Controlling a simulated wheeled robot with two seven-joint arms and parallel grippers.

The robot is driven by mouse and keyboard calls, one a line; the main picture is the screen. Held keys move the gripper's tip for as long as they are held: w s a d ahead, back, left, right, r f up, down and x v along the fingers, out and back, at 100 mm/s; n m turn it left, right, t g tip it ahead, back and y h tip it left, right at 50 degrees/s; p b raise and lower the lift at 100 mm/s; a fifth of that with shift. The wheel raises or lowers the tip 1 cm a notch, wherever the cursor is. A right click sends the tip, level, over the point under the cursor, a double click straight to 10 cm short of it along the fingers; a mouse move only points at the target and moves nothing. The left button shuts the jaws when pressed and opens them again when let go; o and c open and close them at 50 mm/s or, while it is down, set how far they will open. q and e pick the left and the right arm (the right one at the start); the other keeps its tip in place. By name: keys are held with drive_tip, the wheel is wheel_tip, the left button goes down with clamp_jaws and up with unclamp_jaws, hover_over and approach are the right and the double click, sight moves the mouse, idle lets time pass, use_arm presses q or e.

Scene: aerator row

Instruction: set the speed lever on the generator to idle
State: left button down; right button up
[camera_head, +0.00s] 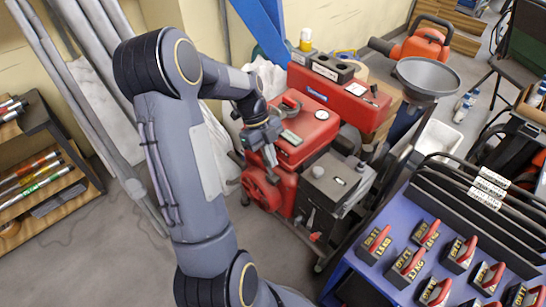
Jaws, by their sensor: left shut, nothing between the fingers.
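The generator (285,187) is a red machine with a red top, a round recoil-like cover at its lower left and a dark grey box (335,186) on its right side. Small controls show on and below the grey box, including a pale lever-like part (311,218). I cannot tell for certain which is the speed lever or how it is set. My left gripper (270,157) is shut and empty, pointing down at the left front of the red top. I cannot tell if it touches the machine. My right gripper is not in view.
A red toolbox (338,95) and a grey funnel (427,77) stand behind the generator. A blue rack (385,262) with several red-handled weights stands close on the right. A wooden shelf (50,190) is at the left. Grey floor (100,245) is clear at lower left.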

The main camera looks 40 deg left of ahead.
use_arm(q)
drive_tip(key=shift+r, duration=0.1)
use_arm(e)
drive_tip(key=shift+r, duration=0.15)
use_arm(q)
drive_tip(key=shift+r+p, duration=0.65)
drive_tip(key=shift+r, duration=0.05)
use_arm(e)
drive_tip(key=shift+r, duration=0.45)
